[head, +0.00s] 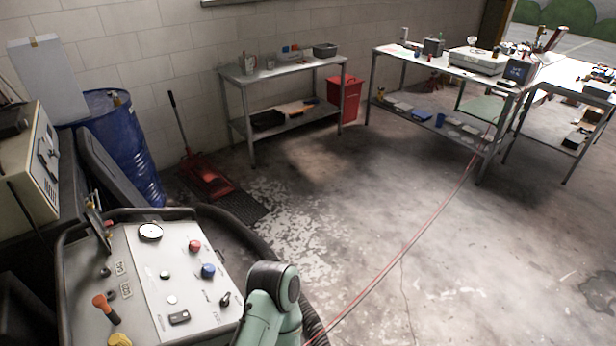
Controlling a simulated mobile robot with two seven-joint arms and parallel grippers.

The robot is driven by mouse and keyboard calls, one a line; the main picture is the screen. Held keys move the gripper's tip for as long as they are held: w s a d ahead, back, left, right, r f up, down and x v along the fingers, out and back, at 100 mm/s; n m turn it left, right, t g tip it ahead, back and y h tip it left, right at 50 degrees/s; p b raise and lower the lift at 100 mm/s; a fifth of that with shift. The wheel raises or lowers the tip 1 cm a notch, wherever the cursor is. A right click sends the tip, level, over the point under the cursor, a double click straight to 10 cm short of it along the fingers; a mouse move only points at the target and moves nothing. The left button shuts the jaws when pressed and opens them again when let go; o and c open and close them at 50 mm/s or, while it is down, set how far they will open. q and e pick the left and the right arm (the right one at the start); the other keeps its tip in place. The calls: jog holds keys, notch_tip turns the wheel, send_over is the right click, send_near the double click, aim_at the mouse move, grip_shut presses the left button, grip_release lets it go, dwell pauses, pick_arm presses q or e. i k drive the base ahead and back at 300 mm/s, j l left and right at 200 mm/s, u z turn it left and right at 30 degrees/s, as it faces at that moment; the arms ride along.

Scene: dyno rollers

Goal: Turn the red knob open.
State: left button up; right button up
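A control panel (140,265) with a pale top stands at the lower left. A round red knob (194,246) sits on its right half, toward the back. An orange-red lever-like handle (105,308) stands on the left part of the panel. A pale green link of my own arm rises at the bottom centre, right of the panel and apart from the red knob. Neither gripper shows in the head view.
A dark rail or hose (255,243) curves around the panel's edge. A blue drum (122,150) and a red floor jack (207,180) stand behind it. Metal tables (285,70) line the back. The concrete floor (450,270) to the right is mostly clear, crossed by a red cable.

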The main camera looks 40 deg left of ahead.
aim_at(194, 245)
jog(key=i+u, duration=0.2)
jog(key=i, duration=0.25)
jog(key=i+l+u, duration=0.2)
jog(key=i, duration=0.3)
jog(key=i+l+u, duration=0.1)
jog(key=i+u, duration=0.15)
jog(key=i, duration=0.2)
jog(key=i+j+u, duration=0.1)
jog(key=i+u, duration=0.65)
jog(key=i+l+u, duration=0.15)
jog(key=i+u, duration=0.35)
jog(key=u, duration=0.25)
jog(key=i+u, duration=0.15)
jog(key=u, duration=0.25)
jog(key=i+u, duration=0.15)
jog(key=u, duration=0.3)
jog(key=i+l+u, duration=0.1)
jog(key=u, duration=0.3)
